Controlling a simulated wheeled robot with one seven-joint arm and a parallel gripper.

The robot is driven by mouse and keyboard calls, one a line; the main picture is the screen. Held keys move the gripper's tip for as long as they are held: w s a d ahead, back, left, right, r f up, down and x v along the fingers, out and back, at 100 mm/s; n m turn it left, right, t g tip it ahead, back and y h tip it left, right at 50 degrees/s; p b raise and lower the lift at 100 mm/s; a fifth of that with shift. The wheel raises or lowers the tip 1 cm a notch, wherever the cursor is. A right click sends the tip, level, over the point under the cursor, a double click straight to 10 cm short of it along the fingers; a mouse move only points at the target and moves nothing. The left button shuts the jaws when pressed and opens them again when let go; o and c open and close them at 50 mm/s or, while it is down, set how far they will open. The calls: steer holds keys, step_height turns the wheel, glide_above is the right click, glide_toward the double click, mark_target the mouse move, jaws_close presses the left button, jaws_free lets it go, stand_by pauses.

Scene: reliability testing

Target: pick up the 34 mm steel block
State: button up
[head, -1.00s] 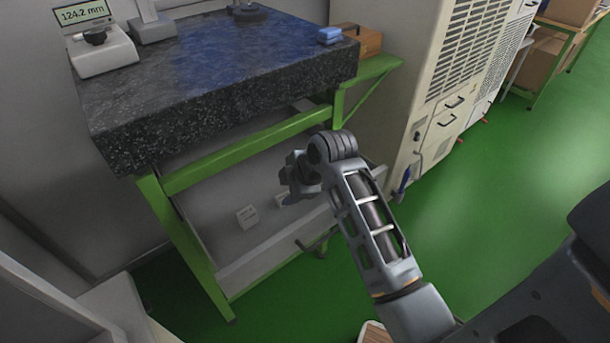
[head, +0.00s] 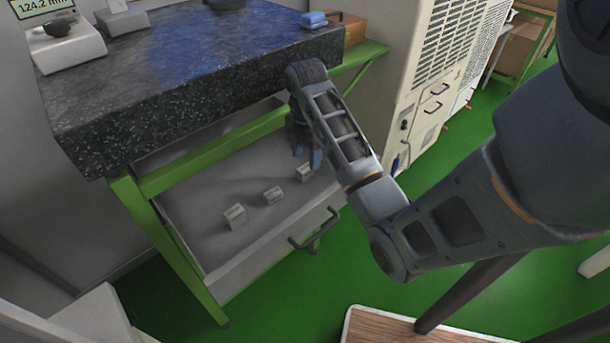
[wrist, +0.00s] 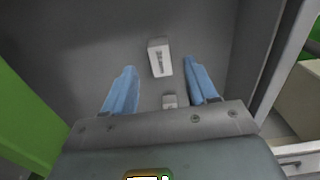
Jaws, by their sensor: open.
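Several small pale steel blocks lie in a grey open drawer (head: 200,225) under the granite table. In the head view one block (head: 235,215) is at the left, another (head: 272,195) in the middle, and a third (head: 304,172) is partly beside my gripper (head: 312,156). My gripper points down into the drawer with blue fingers apart and empty. In the wrist view a larger-looking block (wrist: 160,57) with a dark marking lies between and slightly beyond the open fingertips (wrist: 160,70). A smaller-looking one (wrist: 169,101) shows nearer the palm. The markings are too small to read, so I cannot tell which is 34 mm.
The granite slab (head: 200,75) overhangs the back of the drawer, close to my wrist. The green frame (head: 150,235) borders the drawer's left. A dark drawer handle (head: 315,230) is at the front. A beige cabinet (head: 430,80) stands right.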

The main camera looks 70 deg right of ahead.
mark_target(305, 168)
step_height(305, 168, down, 5)
steer(key=shift+a+r+b, duration=0.1)
steer(key=shift+b, duration=0.35)
steer(key=shift+c, duration=0.3)
jaws_close()
